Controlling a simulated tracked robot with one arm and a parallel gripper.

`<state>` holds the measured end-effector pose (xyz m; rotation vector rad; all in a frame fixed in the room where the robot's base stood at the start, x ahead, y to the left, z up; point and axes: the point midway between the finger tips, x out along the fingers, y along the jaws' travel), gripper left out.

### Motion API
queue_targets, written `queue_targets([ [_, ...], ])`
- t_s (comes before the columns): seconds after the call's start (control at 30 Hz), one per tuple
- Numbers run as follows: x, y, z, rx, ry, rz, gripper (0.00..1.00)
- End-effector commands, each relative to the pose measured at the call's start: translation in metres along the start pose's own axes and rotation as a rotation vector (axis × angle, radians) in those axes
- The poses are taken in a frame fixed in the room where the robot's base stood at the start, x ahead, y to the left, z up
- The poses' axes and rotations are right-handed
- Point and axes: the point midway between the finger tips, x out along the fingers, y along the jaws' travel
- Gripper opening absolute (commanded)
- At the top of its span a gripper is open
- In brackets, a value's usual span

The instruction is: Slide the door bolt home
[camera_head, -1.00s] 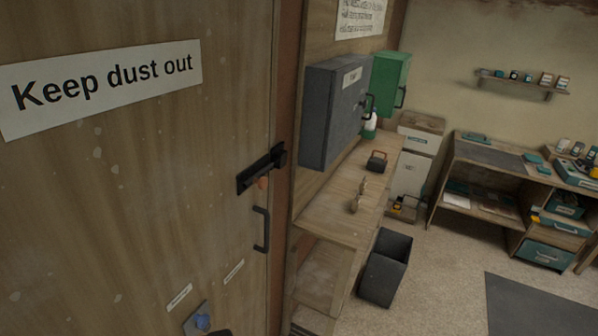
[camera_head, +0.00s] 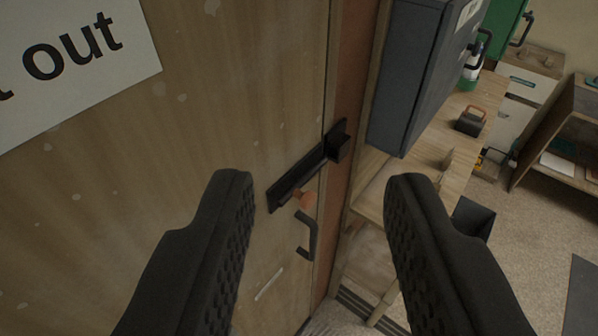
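The black door bolt (camera_head: 300,172) is mounted on the wooden door (camera_head: 240,90) near its right edge. Its copper-coloured knob (camera_head: 304,198) sticks out below the bolt's body. A black keeper (camera_head: 339,147) sits at the right end, on the frame side. I cannot tell how far the bar reaches into it. My gripper (camera_head: 318,180) is open and empty, its two dark fingers wide apart in the near foreground. The bolt and knob show between the fingertips, beyond them, and neither finger visibly touches them.
A black door handle (camera_head: 306,236) is just below the knob. A grey wall cabinet (camera_head: 408,75) juts out right of the door frame (camera_head: 350,130), above a wooden bench (camera_head: 465,150) holding small items. A dark bin (camera_head: 474,218) stands on the floor beside the bench.

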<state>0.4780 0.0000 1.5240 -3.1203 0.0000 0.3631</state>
Motion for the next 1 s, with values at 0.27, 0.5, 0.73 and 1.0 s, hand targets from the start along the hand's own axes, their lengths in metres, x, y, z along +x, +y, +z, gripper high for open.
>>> queue_targets([
  [0.27,0.0,0.0,0.0,0.0,0.0,0.0,0.36],
  [0.5,0.023,0.003,0.019,0.057,-0.066,-0.04,0.5],
  [0.73,0.099,0.005,0.099,0.303,-0.321,-0.211,0.5],
  [1.0,0.168,0.012,0.184,0.671,-0.568,-0.472,0.5],
])
